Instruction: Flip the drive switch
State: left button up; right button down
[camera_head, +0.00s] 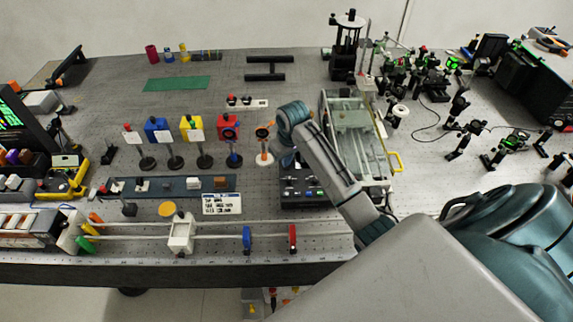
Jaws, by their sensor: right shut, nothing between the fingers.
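A dark control box (303,198) with several small knobs or switches along its top stands near the middle of the bench. Its small controls are too small here for me to tell which one is the drive switch. My right arm reaches in from the lower right and passes over the box's right side. My right gripper (286,160) points down just behind the box's back edge. Its fingers are shut and empty, though small and partly hidden by the wrist. I cannot tell whether they touch the box. My left gripper is not in view.
Coloured blocks on posts (194,128) and an orange-ringed post (264,146) stand left of my gripper. A glass-sided frame (346,125) stands close on the right. A rail with a white carriage (181,235) runs along the front. Optics crowd the right side; the back middle is mostly clear.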

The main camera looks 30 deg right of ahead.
jog(key=shift+f, duration=0.55)
jog(key=shift+r, duration=0.1)
jog(key=shift+r+p, duration=0.45)
jog(key=shift+r, duration=3)
jog(key=shift+f, duration=0.1)
